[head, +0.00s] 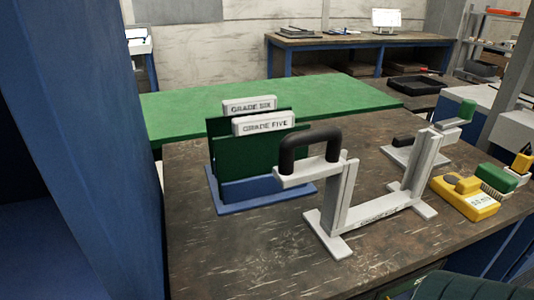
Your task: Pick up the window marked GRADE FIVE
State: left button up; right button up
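The window marked GRADE FIVE (250,165) is a dark green upright panel with a white label bar along its top edge. It stands in a blue rack (262,200) on the brown worktable. The window marked GRADE SIX (250,106) stands just behind it, a little to the left, with mostly its white label bar showing. The lower edge of the GRADE FIVE panel is hidden by the blue base. Neither of my grippers shows in the head view.
A grey stand with a black handle (310,140) is close right of the rack, partly overlapping it in view. The table's (240,265) front left is clear. A tall blue post (90,130) blocks the left.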

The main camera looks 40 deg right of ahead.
aim_at(253, 149)
jog(key=k+l, duration=0.15)
jog(key=l, duration=0.2)
jog(key=k+l, duration=0.1)
jog(key=l, duration=0.25)
jog(key=k+l, duration=0.15)
jog(key=l, duration=0.2)
jog(key=k+l, duration=0.15)
jog(key=l, duration=0.2)
jog(key=k+l, duration=0.15)
jog(key=l, duration=0.25)
jog(key=k+l+u, duration=0.1)
jog(key=l, duration=0.25)
